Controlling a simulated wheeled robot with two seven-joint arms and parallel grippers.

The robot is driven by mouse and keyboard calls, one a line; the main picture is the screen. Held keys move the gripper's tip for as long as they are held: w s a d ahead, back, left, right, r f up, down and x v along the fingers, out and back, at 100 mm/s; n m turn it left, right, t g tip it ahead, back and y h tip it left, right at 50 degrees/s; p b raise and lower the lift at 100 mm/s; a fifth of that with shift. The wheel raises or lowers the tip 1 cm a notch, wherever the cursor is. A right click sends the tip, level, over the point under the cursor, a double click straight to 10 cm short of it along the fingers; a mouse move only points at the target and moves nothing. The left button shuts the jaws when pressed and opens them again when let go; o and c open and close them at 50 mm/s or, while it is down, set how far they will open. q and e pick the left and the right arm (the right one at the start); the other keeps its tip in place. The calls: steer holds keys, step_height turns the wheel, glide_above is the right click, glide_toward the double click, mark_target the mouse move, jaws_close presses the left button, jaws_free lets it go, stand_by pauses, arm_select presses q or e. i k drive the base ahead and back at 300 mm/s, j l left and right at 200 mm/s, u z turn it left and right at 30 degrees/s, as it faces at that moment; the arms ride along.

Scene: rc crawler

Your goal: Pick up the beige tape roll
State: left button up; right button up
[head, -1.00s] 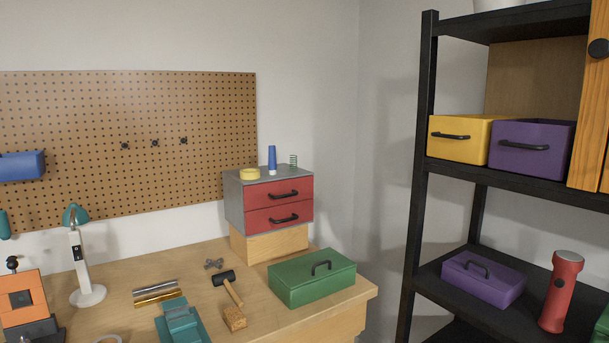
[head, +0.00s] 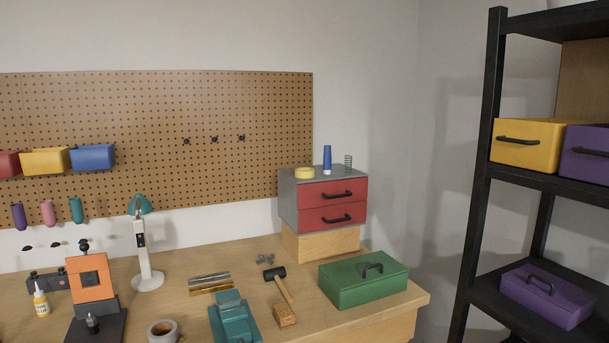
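A tape roll (head: 164,339) with a pale grey-beige ring lies flat on the workbench at the bottom edge of the head view, partly cut off by the frame. It sits between the orange-and-black device and the teal vise. A second, yellow tape roll (head: 305,172) lies on top of the small red-drawer cabinet. Neither of my grippers shows in the head view.
The workbench (head: 390,313) also holds a teal vise (head: 235,322), an orange device (head: 90,280), a lamp (head: 147,275), a mallet (head: 280,285), a green toolbox (head: 362,281) and a glue bottle (head: 41,300). A black shelf (head: 478,200) stands at right.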

mark_target(304, 173)
steer(key=i+j+z, duration=0.1)
steer(key=i+z, duration=0.35)
steer(key=i, duration=1.15)
